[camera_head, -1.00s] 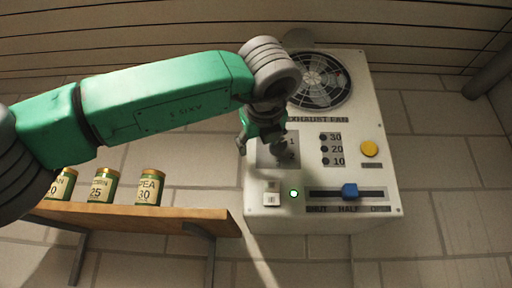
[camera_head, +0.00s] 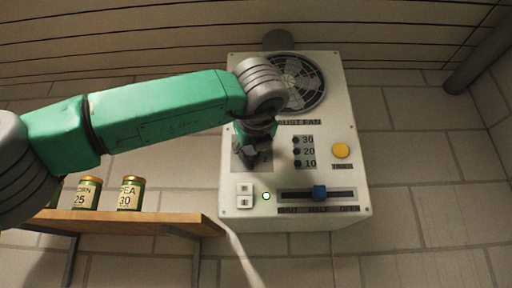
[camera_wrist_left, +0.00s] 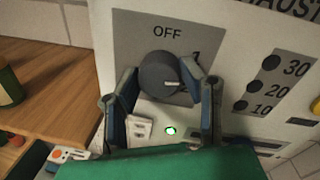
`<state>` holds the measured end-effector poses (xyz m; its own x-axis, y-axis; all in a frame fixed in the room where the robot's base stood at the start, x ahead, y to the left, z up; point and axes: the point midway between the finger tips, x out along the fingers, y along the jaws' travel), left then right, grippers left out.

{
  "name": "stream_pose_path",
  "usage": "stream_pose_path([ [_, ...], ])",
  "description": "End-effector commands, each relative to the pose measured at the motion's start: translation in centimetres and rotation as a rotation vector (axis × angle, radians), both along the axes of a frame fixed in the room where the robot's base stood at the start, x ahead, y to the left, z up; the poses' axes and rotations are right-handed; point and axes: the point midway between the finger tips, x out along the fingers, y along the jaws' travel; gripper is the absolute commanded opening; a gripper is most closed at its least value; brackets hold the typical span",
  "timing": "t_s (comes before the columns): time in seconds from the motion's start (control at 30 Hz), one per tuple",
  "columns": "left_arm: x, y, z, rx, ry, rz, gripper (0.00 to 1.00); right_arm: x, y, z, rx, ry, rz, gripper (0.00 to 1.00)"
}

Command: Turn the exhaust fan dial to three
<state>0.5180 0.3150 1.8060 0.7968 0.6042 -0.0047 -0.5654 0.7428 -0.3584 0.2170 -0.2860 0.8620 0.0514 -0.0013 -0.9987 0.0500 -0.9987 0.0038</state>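The exhaust fan dial (camera_wrist_left: 156,72) is a dark grey round knob on a grey plate (camera_wrist_left: 128,30) of the white control box (camera_head: 356,200). In the left wrist view, OFF is printed above it and a 1 at its upper right. In the head view, my left gripper (camera_head: 249,152) covers the dial.
The box also carries a fan grille (camera_head: 300,85), a yellow button (camera_head: 341,151), a blue slider (camera_head: 319,193), a white switch (camera_head: 244,197) and a lit green lamp (camera_head: 266,196). A wooden shelf (camera_head: 140,220) with cans, including a PEA can (camera_head: 131,193), stands at the left.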

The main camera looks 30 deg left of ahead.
Motion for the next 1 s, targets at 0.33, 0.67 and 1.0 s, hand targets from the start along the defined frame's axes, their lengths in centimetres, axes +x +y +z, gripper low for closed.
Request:
stream_pose_path([
  [0.33, -0.05, -0.88, -0.13, 0.007, 0.002, -0.021, 0.06, -0.04, 0.08, 0.0, 0.001, 0.001, 0.002, 0.0],
  [0.67, -0.09, -0.94, -0.15, 0.051, 0.028, -0.022, 0.06, -0.04, 0.06, -0.2, 0.001, 0.001, 0.001, 0.0],
  [1.0, -0.06, -0.96, -0.24, 0.253, 0.156, -0.022, 0.06, -0.04, 0.06, -0.86, 0.001, 0.001, 0.001, 0.0],
])
